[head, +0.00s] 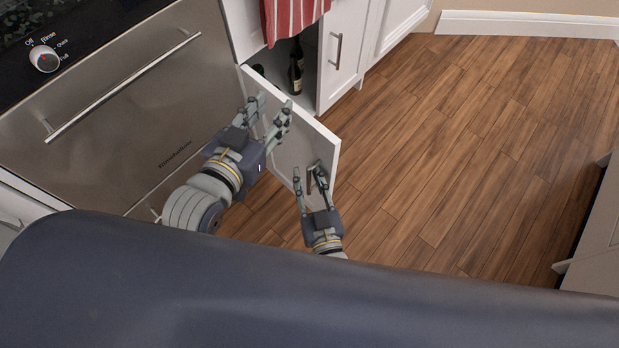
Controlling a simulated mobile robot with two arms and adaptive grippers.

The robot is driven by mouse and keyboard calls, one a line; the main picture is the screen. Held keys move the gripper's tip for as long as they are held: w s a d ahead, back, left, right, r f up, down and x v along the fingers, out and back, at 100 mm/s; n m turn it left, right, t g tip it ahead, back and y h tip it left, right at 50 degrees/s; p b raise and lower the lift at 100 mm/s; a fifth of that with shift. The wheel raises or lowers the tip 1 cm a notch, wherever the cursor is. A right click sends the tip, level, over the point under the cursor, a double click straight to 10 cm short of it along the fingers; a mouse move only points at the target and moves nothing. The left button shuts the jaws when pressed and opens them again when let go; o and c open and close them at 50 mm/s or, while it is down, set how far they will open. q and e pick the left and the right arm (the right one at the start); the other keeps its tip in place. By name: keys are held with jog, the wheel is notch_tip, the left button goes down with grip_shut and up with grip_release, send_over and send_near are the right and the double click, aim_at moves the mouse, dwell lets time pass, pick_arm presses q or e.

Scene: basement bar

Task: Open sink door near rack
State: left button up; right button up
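The white sink door (322,152) is swung out from the cabinet (309,62), standing ajar with its top edge toward me. Its handle (309,183) is on the face toward the dishwasher, near the free edge. My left gripper (269,106) is open, with its fingers beside the upper part of the door near the hinge side; whether they touch it is unclear. My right gripper (308,170) is lower, with its fingers apart on either side of the handle; contact with the handle cannot be made out. A red striped towel (293,17) hangs above the opening.
Dark bottles (296,68) stand inside the cabinet. A steel dishwasher (110,125) with a bar handle is at the left. A closed white cabinet door (345,48) is to the right. Wooden floor (450,150) is clear at the right.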

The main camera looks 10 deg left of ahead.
jog(key=v, duration=1.2)
